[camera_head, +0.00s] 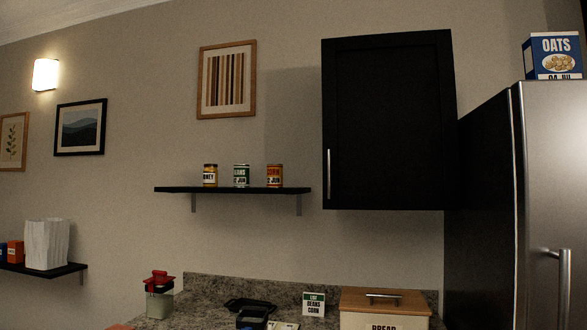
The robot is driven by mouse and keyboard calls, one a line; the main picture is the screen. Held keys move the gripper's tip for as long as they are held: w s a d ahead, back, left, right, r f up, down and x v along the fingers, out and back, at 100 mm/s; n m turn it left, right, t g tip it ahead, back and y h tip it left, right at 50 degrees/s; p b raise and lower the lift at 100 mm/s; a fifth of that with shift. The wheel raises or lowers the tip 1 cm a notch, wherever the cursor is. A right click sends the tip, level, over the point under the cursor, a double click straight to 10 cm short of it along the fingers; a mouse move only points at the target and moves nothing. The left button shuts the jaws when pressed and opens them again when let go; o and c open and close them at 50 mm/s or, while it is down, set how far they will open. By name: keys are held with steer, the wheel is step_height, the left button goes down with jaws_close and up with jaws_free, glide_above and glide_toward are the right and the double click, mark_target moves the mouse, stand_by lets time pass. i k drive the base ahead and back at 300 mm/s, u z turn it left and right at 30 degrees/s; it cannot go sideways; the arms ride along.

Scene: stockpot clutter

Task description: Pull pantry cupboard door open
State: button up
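A black wall cupboard (385,120) hangs on the wall right of centre in the head view. Its door (388,115) looks shut. A slim upright silver handle (328,174) sits near the door's lower left edge. The hinge side cannot be seen, but the handle is on the left. My gripper is not in this view.
A tall fridge (550,190) stands right of the cupboard with an oats box (554,55) on top. A shelf (233,189) with three cans is to the left. The counter (205,291) below holds a bread box (385,303) and small items.

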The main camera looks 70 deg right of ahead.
mark_target(390, 128)
steer(key=i, duration=0.5)
steer(key=z, duration=2.05)
